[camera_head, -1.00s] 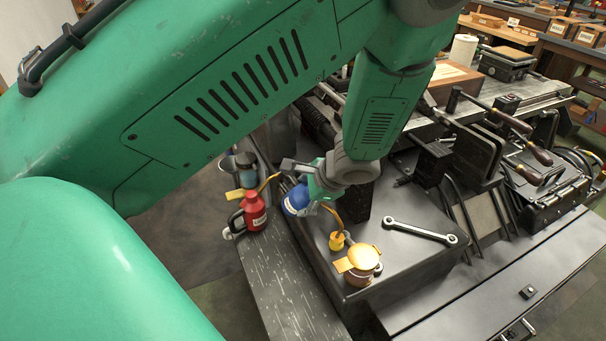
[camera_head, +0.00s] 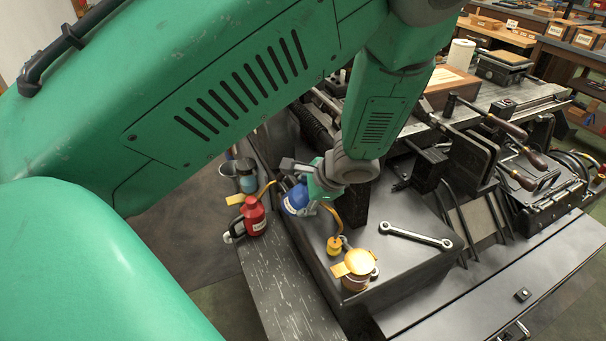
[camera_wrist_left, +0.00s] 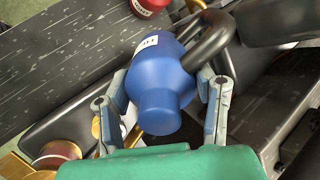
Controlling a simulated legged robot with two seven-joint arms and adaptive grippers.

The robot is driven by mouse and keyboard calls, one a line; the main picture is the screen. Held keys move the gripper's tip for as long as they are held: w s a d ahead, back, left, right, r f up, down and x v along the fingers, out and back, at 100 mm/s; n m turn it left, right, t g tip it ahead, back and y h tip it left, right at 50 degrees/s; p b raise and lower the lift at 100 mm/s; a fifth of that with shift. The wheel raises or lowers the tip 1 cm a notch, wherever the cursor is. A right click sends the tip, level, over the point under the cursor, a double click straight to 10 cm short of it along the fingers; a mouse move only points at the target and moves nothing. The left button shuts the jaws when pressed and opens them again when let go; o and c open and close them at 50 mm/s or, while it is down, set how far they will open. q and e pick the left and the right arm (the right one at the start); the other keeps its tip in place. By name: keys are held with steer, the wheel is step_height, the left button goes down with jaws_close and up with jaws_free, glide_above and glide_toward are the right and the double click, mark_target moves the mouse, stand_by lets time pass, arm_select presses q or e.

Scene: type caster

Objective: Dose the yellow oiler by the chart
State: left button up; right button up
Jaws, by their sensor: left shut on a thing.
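My left gripper (camera_head: 304,186) is shut on a blue oil can (camera_head: 295,203), held tilted above the dark block. In the left wrist view, the gripper's fingers (camera_wrist_left: 162,88) stand on either side of the blue can (camera_wrist_left: 165,75), which has a black handle and white label. Its thin curved spout (camera_head: 333,215) reaches down to a small yellow oiler (camera_head: 334,246); whether they touch, I cannot tell. A copper cup (camera_head: 356,281) with a raised-looking yellow lid (camera_head: 358,262) stands beside it. A red oil can (camera_head: 253,217) stands at left. My right gripper is out of view.
A wrench (camera_head: 416,235) lies on the dark block. Levers and frames (camera_head: 480,160) crowd the right. A wooden box (camera_head: 441,92) carries a pale sheet (camera_head: 444,76), unreadable. The front ledge (camera_head: 465,290) is mostly clear.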

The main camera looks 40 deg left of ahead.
arm_select(q)
steer(key=shift+w+d+r+p, duration=0.2)
steer(key=shift+r+p, duration=0.1)
steer(key=shift+r, duration=0.35)
step_height(320, 180, up, 3)
steer(key=shift+f+p, duration=0.15)
steer(key=shift+p, duration=1.05)
steer(key=shift+s+a+r+p, duration=0.1)
steer(key=shift+a+r+p, duration=0.15)
steer(key=shift+r+p, duration=0.4)
steer(key=shift+f, duration=0.1)
steer(key=shift+d, duration=0.25)
